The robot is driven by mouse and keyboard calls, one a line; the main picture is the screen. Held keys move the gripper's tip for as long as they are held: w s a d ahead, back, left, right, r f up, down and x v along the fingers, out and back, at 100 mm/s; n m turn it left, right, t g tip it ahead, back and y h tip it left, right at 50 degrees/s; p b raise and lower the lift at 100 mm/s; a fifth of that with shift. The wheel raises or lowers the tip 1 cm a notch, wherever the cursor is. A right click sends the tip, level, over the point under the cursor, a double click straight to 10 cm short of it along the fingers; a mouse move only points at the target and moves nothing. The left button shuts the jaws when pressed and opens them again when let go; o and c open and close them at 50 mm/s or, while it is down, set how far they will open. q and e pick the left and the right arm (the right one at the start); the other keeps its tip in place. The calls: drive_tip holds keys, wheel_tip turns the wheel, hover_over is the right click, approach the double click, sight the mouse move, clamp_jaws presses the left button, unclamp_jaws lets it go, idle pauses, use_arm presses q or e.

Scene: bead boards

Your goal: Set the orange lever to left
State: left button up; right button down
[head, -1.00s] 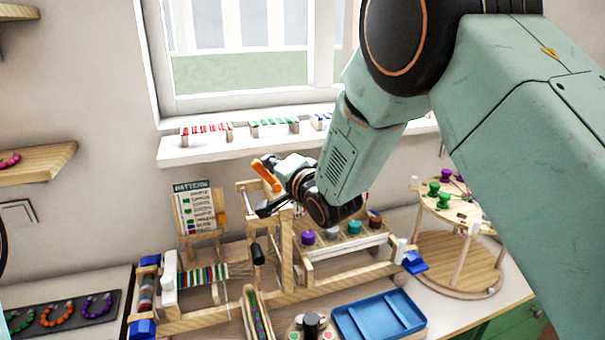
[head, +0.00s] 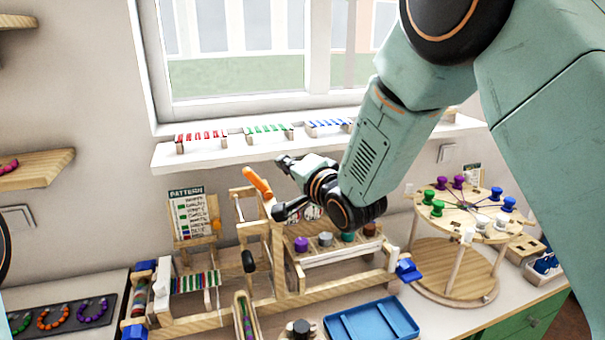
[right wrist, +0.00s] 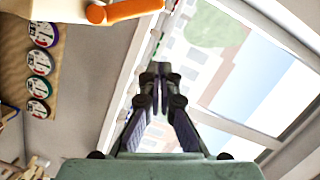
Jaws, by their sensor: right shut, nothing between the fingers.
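The orange lever (head: 257,182) stands at the top of the wooden frame (head: 277,245) and tilts to the upper left in the head view. It also shows at the top of the right wrist view (right wrist: 132,10), up and left of the fingers. My right gripper (head: 285,163) is just right of the lever, with a small visible gap. In the right wrist view its fingertips (right wrist: 160,75) are together with nothing between them. My left gripper is not in view.
A pattern card (head: 186,212) stands left of the frame. Purple, grey, teal and brown pieces sit on a rack to its right. A blue tray (head: 371,322) lies in front. A round two-tier stand (head: 455,218) with coloured spools is at right. The window sill (head: 215,152) runs behind.

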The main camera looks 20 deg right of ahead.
drive_tip(key=v, duration=0.4)
drive_tip(key=b+v, duration=0.1)
drive_tip(key=v, duration=0.1)
drive_tip(key=shift+a+r, duration=0.2)
drive_tip(key=shift+a, duration=0.15)
drive_tip(key=s+d+f+n+g+h+b, duration=0.1)
drive_tip(key=s+d+f+n+g+b, duration=0.3)
drive_tip(key=f, duration=0.7)
drive_tip(key=s+a+f+n+g+h+b, duration=0.1)
drive_tip(key=s+f+n+g+h, duration=0.1)
drive_tip(key=s+f, duration=0.65)
drive_tip(key=s+d+f+n+g+h+b, duration=0.1)
drive_tip(key=s+d+f+n+g+b, duration=0.15)
drive_tip(key=f, duration=1.15)
drive_tip(key=s+f+n+g+b, duration=0.1)
drive_tip(key=s+f+g+b, duration=0.7)
drive_tip(key=s+f, duration=1.8)
drive_tip(key=s+b, duration=0.1)
drive_tip(key=b, duration=0.3)
drive_tip(key=shift+d+f+n, duration=0.2)
drive_tip(key=shift+n, duration=0.15)
